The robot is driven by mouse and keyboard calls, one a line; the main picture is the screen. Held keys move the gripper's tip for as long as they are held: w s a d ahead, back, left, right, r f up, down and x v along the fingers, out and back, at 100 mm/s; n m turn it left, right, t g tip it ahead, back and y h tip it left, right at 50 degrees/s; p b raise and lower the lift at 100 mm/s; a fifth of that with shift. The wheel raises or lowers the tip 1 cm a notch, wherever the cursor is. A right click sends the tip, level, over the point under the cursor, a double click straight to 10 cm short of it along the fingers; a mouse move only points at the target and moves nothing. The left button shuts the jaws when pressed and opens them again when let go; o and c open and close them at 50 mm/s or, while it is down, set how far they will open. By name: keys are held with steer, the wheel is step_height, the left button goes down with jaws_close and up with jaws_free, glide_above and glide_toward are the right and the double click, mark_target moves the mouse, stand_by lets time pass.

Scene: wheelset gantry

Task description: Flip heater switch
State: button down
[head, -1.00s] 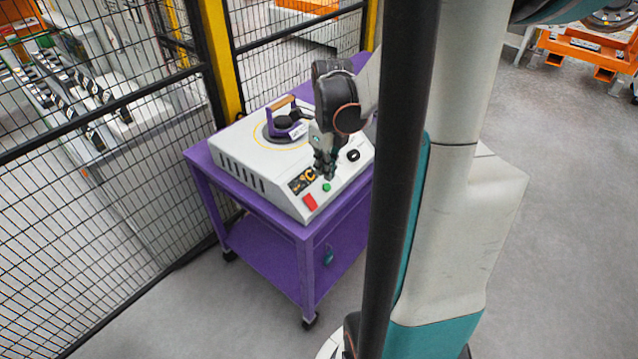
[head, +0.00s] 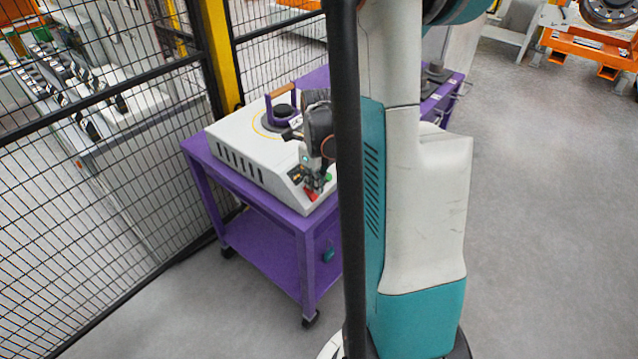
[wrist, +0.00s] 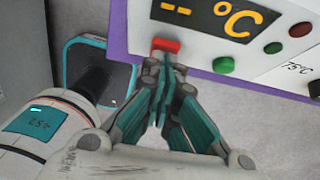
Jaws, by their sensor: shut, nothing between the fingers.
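The heater (head: 235,140) is a white box with a dark display on its sloped front, standing on a purple cart. Its red switch (wrist: 166,45) shows in the wrist view, left of a green button (wrist: 223,65) and below the °C display (wrist: 208,14). My gripper (wrist: 164,62) is shut and empty, its fingertips at the lower edge of the red switch; whether they touch cannot be told. In the head view my gripper (head: 316,188) is at the front panel and partly covers the red switch (head: 309,194).
The purple cart (head: 300,228) stands beside a black mesh fence (head: 110,200) with a yellow post (head: 219,60). Red and dark green buttons (wrist: 300,29) and a black knob lie right of the display. Grey floor at right is clear.

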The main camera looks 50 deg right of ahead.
steer(key=shift+w+a+f, duration=0.1)
steer(key=shift+w+f, duration=0.15)
steer(key=shift+w, duration=0.35)
steer(key=shift+s, duration=0.15)
steer(key=shift+s+f+b, duration=0.2)
steer(key=shift+s+b, duration=0.25)
steer(key=shift+s, duration=0.25)
